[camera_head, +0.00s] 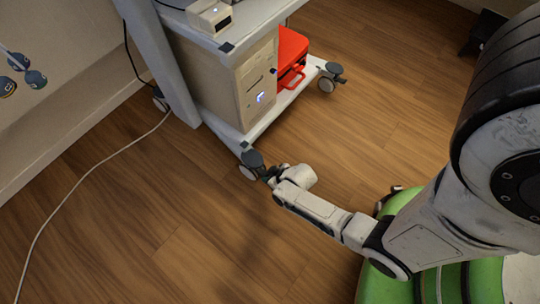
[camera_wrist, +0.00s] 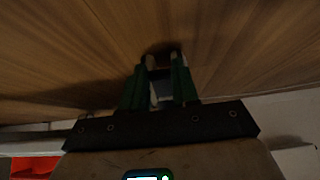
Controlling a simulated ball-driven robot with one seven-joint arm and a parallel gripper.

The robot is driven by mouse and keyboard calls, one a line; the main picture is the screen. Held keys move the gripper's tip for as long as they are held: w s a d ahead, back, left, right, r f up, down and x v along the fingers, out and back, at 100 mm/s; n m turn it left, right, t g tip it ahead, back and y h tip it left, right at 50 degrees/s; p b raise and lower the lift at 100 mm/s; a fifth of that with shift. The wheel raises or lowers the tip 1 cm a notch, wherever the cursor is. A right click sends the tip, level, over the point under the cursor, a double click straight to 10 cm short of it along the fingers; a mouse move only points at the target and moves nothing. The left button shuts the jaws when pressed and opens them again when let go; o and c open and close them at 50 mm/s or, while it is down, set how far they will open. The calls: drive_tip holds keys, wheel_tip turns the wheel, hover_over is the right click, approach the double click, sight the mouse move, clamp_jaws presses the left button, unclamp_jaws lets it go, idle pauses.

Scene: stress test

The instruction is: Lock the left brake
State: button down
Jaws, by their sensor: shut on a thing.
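The left front caster (camera_head: 246,172) stands under the near corner of the cart, with its dark brake pedal (camera_head: 253,158) above the wheel. My gripper (camera_head: 268,174) reaches it from the right, low over the floor, with its tip against the caster. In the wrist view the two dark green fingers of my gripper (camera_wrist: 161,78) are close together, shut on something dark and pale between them. It looks like the brake pedal, but the dim picture hides details. I cannot tell the pedal's exact tilt.
The cart's lower shelf (camera_head: 222,128) carries a beige computer tower (camera_head: 256,86) and a red case (camera_head: 292,62). The right front caster (camera_head: 328,82) stands farther back. A white cable (camera_head: 80,184) runs over the wooden floor at left. Floor in front is clear.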

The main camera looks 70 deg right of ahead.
drive_tip(key=c, duration=0.8)
unclamp_jaws()
drive_tip(key=shift+c, duration=0.2)
drive_tip(key=p+v, duration=0.6)
drive_tip(key=v, duration=0.4)
drive_tip(key=shift+s+r, duration=0.2)
drive_tip(key=shift+r, duration=0.15)
